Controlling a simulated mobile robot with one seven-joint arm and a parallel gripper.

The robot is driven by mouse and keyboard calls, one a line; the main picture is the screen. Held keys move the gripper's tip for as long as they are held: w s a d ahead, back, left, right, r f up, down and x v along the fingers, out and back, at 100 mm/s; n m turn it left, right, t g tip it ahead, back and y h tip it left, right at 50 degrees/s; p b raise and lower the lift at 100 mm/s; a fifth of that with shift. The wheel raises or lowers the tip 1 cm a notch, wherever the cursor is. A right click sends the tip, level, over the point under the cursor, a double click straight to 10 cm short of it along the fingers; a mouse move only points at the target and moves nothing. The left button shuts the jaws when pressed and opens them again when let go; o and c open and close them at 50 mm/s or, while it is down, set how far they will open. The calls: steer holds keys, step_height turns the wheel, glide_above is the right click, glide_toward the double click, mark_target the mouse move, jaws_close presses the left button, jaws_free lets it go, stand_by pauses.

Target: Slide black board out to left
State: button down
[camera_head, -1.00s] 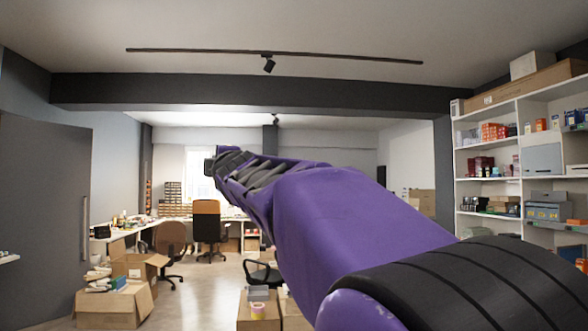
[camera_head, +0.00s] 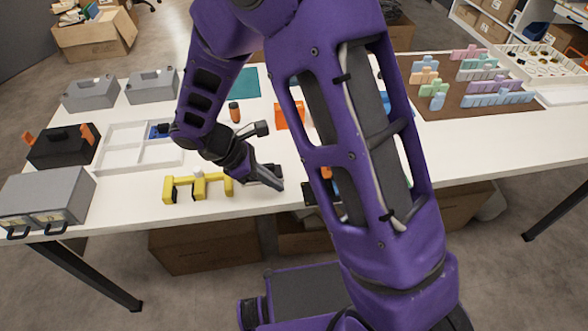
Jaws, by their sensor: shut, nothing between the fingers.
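My gripper (camera_head: 272,179) is low over the white table (camera_head: 120,204) near its front edge, with its dark fingers shut and pointing down to the right. I cannot clearly make out a black board. A small black piece (camera_head: 310,193) shows at the table's front edge just right of my gripper, apart from the fingertips. My purple arm hides most of it, so I cannot tell whether it is the board. A yellow frame-like part (camera_head: 197,187) lies just left of my gripper.
Behind are a white divided tray (camera_head: 120,158), a black box with orange clips (camera_head: 62,146), grey boxes (camera_head: 152,84) and an orange-brown bottle (camera_head: 235,111). A grey case (camera_head: 45,200) stands front left. Pastel blocks (camera_head: 497,100) stand on a brown mat at right.

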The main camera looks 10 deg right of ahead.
steer(key=d, duration=1.1)
steer(key=shift+d, duration=0.1)
steer(key=shift+f+b, duration=0.45)
steer(key=shift+f, duration=0.35)
steer(key=shift+s+a+f, duration=0.1)
steer(key=shift+a, duration=0.15)
